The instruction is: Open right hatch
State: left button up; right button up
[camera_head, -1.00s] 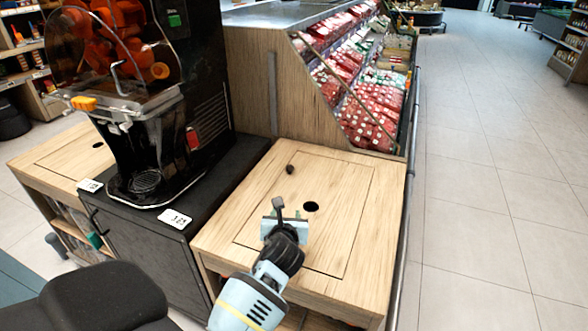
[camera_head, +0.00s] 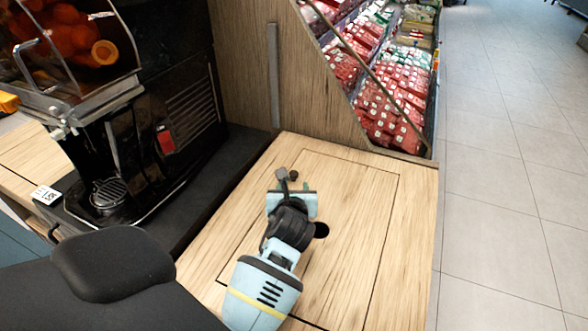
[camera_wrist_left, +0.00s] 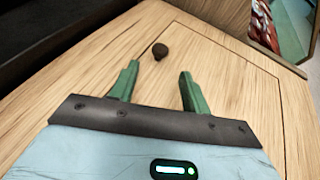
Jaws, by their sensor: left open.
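The right hatch (camera_head: 350,205) is a rectangular panel outlined by a thin dark seam in the wooden counter top, and it lies flat and closed. My left gripper (camera_head: 287,183) is open and empty above the hatch. In the wrist view its green fingers (camera_wrist_left: 158,82) point towards the small dark piece, which appears beyond the tips. My right gripper is out of view.
The black juicer (camera_head: 150,120) stands on a dark cabinet to the left. A wooden side wall (camera_head: 250,70) and a display of red packages (camera_head: 385,95) rise behind the counter. Open tiled floor (camera_head: 510,200) lies to the right.

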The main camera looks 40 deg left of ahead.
aim_at(294, 175)
pick_arm(q)
jog(key=shift+r, duration=0.1)
jog(key=shift+b+x, duration=0.85)
jog(key=shift+x, duration=2.95)
grip_shut()
